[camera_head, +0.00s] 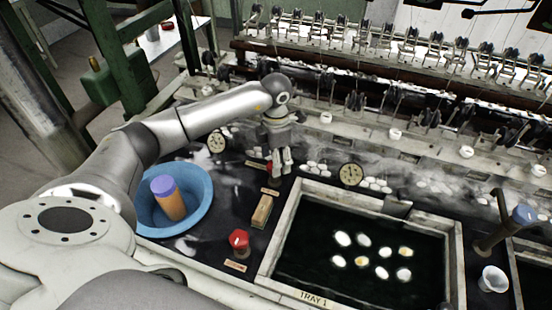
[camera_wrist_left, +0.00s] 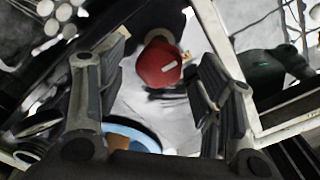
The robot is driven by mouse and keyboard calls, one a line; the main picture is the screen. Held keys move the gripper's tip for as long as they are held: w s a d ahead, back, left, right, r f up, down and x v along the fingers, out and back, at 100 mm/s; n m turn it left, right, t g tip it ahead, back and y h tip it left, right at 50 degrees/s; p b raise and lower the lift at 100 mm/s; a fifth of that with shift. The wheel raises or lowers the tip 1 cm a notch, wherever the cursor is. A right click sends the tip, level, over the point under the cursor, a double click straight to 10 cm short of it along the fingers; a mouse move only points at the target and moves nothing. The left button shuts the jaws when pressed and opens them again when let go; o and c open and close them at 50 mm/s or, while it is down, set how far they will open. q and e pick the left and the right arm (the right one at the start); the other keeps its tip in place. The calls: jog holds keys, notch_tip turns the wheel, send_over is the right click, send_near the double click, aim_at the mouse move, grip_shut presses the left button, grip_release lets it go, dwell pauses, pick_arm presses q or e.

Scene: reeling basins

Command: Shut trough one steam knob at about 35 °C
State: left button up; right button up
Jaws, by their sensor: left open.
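A red knob (camera_wrist_left: 160,64) with a pale pointer mark shows between the fingers in the left wrist view. My left gripper (camera_head: 281,168) points down over the dark bench behind tray one. Its fingers (camera_wrist_left: 155,105) are apart, and I see no grip on the knob. In the head view a bit of red (camera_head: 269,168) shows beside the fingertips, mostly hidden. Another red knob (camera_head: 239,240) stands left of tray one (camera_head: 281,236). A round dial (camera_head: 217,141) is left of the gripper and another (camera_head: 351,174) right; their readings are too small to tell. My right gripper is out of view.
A blue basin (camera_head: 207,190) with a purple-topped orange cylinder (camera_head: 170,201) sits on the left. A small wooden block (camera_head: 262,211) lies by the tray. White cocoons float in the tray.

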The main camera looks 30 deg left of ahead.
pick_arm(q)
jog(key=shift+f, duration=0.85)
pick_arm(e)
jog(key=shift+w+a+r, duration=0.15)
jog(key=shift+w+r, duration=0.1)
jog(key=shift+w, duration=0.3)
pick_arm(q)
jog(key=shift+c, duration=0.4)
jog(key=c, duration=0.9)
jog(key=shift+f+m+b, duration=0.1)
jog(key=shift+m+b, duration=0.4)
jog(key=shift+b, duration=0.15)
jog(key=shift+m+b, duration=1.1)
jog(key=shift+b, duration=0.05)
jog(key=m+b, duration=0.3)
jog(key=shift+m, duration=0.4)
jog(key=shift+s+m+b, duration=0.1)
jog(key=shift+m+b, duration=0.45)
jog(key=shift+m, duration=0.35)
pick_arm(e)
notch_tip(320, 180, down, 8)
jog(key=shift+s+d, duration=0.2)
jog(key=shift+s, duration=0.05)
pick_arm(q)
jog(key=shift+r, duration=0.2)
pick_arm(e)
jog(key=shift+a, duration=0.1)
